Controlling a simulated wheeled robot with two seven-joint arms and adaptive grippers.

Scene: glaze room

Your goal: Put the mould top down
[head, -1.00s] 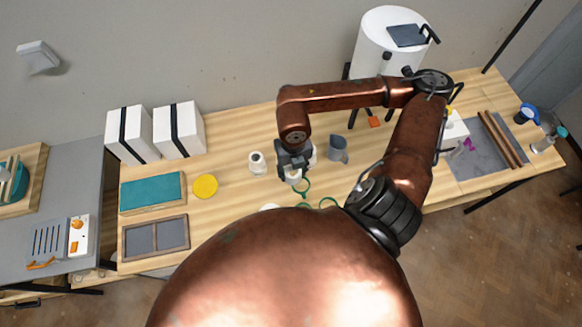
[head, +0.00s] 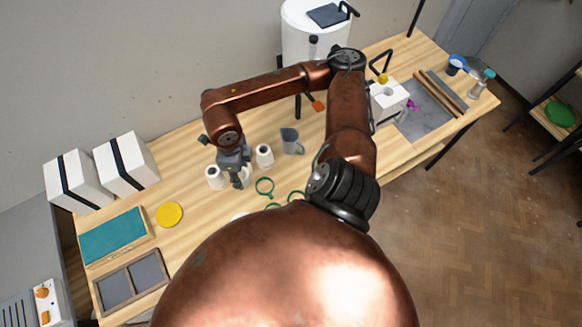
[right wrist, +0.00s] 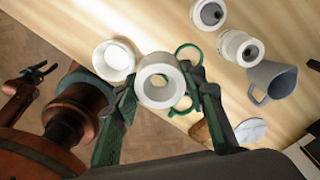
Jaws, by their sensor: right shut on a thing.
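The mould top (right wrist: 158,80) is a short white ring-shaped piece with a round hole. In the right wrist view it sits between the fingertips of my right gripper (right wrist: 160,92), which is shut on it. In the head view my right gripper (head: 238,175) points down over the middle of the table (head: 195,243), among white bottle-like pieces; it mostly hides the mould top. A white open cup (right wrist: 114,60) stands close beside the mould top. A dark claw (right wrist: 32,78), perhaps my left gripper, shows at the left edge of the right wrist view; its opening is unclear.
Two white bottle-like pieces (head: 215,177) (head: 264,155) flank the right gripper. A grey jug (head: 291,141) and green rings (head: 264,187) are near. A yellow disc (head: 169,215), a teal slab (head: 113,236) and a divided tray (head: 130,282) lie left. Bare wood shows between them.

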